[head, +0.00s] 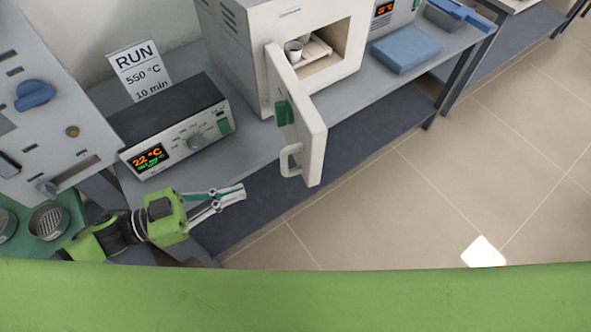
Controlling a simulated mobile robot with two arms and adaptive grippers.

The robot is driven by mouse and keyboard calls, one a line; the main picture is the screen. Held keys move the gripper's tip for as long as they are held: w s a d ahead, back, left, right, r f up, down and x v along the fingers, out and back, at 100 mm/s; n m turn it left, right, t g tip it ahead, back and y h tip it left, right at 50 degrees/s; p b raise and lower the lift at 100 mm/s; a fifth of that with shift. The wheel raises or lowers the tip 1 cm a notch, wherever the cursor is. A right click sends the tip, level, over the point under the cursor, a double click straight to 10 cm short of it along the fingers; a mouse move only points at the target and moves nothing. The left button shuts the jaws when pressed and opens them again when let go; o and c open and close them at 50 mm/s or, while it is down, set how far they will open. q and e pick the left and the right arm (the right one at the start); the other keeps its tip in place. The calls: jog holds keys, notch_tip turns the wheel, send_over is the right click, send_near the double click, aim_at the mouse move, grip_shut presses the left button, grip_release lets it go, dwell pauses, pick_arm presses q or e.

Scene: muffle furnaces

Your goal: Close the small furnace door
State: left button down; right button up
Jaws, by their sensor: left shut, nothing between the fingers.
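The small furnace (240,48) is a light box on the grey bench. Its door (308,130) stands open, swung out toward me past the bench's front edge. The door has a pale loop handle (289,160) low on its face and a green part (283,112) near its edge. Inside the open chamber sit a small crucible (293,50) and a pale block. My left gripper (243,191) is shut and empty, in front of the bench, left of and below the door handle, with a gap between them. My right gripper is not in view.
A controller (172,133) reading 22 °C stands left of the furnace, with a RUN card (139,70) behind it. A blue block (405,48) lies right of the furnace. A larger panelled unit (45,110) is at far left. The floor (400,200) at right is clear.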

aim_at(309, 169)
pick_arm(q)
jog(key=p+x, duration=0.3)
jog(key=x, duration=1)
jog(key=shift+r+p, duration=0.2)
jog(key=shift+p, duration=0.1)
jog(key=shift+w+d+f, duration=0.15)
jog(key=shift+d, duration=0.3)
